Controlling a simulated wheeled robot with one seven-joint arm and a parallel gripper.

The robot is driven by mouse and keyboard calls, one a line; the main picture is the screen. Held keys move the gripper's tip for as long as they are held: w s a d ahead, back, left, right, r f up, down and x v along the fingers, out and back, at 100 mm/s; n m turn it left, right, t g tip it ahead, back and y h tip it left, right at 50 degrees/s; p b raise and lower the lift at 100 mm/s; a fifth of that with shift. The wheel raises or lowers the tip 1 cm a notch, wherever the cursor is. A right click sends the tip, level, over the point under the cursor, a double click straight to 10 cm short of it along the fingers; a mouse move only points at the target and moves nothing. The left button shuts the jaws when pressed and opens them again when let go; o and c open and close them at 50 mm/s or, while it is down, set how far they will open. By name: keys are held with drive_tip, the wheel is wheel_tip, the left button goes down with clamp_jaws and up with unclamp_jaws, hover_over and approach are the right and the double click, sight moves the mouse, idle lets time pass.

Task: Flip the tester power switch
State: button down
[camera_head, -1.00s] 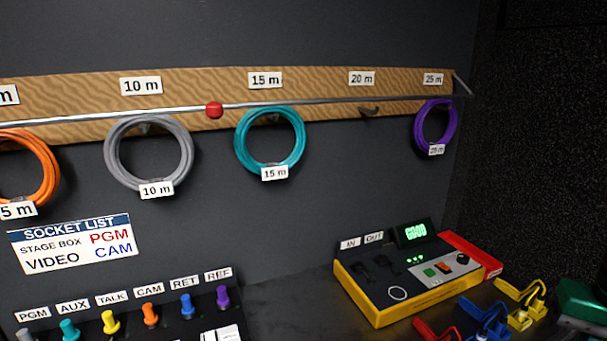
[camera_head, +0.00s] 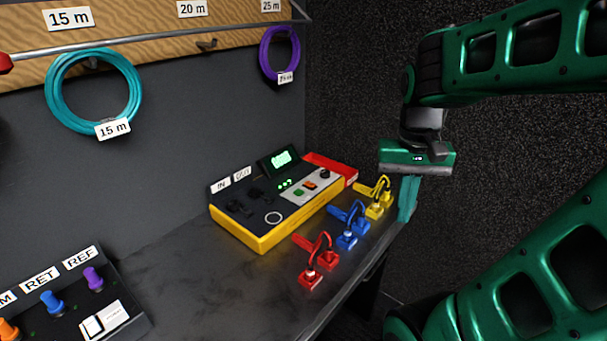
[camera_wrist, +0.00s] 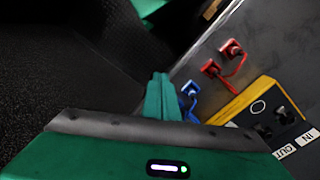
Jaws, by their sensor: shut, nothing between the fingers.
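The tester (camera_head: 262,240) is a black box with a yellow edge on the dark bench. It has a lit green display (camera_head: 281,158), a pale panel with green and orange buttons, and a dark round knob. Which control is the power switch I cannot tell. In the wrist view part of the tester (camera_wrist: 243,100) shows at the right. My gripper (camera_head: 408,198) is shut and empty, pointing down to the right of the tester, near the yellow clip. In the wrist view its fingers (camera_wrist: 161,95) are together, apart from the tester.
Red (camera_head: 312,278), blue (camera_head: 347,237) and yellow (camera_head: 379,205) clipped leads stand along the bench's front edge, between my gripper and the tester. A connector panel (camera_head: 128,325) is at lower left. The bench (camera_head: 180,270) between is clear.

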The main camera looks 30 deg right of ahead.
drive_tip(key=w+d+r+m, duration=0.15)
drive_tip(key=w+r, duration=0.25)
drive_tip(key=w, duration=0.6)
drive_tip(key=m+g, duration=0.1)
drive_tip(key=m, duration=0.4)
hover_over(311, 185)
drive_tip(key=w, duration=0.3)
drive_tip(key=shift+s+a+f, duration=0.15)
drive_tip(key=shift+s+a, duration=0.05)
drive_tip(key=shift+a, duration=0.25)
drive_tip(key=f, duration=0.4)
drive_tip(key=s+f, duration=0.1)
drive_tip(key=f, duration=0.4)
drive_tip(key=s+d+f, duration=0.1)
drive_tip(key=f, duration=0.4)
drive_tip(key=shift+a, duration=0.1)
